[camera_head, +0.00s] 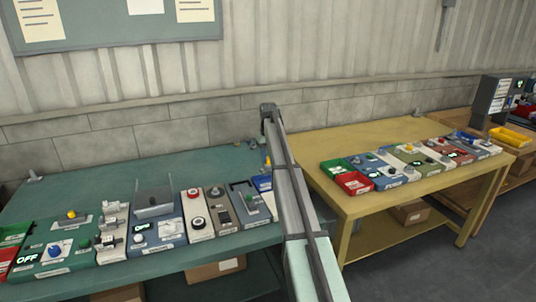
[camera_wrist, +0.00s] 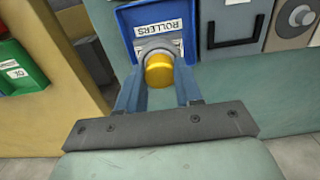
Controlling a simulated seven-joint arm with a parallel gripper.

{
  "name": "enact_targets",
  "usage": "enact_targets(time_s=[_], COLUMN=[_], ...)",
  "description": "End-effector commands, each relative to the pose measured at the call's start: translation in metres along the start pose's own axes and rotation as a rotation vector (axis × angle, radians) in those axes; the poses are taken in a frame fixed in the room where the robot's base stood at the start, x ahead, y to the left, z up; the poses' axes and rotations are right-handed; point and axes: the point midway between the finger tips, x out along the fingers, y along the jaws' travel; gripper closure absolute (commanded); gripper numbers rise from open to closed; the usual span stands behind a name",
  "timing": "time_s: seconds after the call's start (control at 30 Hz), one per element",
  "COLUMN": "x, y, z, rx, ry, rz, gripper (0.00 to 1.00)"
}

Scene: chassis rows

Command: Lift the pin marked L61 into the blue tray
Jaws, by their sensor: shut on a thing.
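In the wrist view my gripper (camera_wrist: 160,75) is shut on a yellow-topped pin (camera_wrist: 160,70) with a grey collar. No L61 mark can be read on it. The blue tray (camera_wrist: 127,32), with a white label reading ROLLERS, lies just beyond and beneath the pin in that view. Whether the pin touches the tray cannot be told. In the head view part of the blue tray (camera_head: 261,184) shows at the right end of the green bench, beside my arm.
Several chassis modules with knobs and switches stand in a row on the green bench (camera_head: 110,177). A grey module with a handle (camera_wrist: 232,42) adjoins the blue tray. A yellow table (camera_head: 350,140) to the right carries more modules, with green and red bins (camera_head: 352,183) at its near corner.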

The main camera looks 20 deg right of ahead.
Motion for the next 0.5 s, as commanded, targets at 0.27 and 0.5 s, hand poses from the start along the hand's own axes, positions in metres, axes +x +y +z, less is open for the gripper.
enact_targets(time_s=[0.27,0.5], x=[0.018,0.034], y=[0.000,0.000], z=[0.000,0.000], rx=[0.000,0.000], ry=[0.000,0.000], rz=[0.000,0.000], gripper=[1.00,1.00])
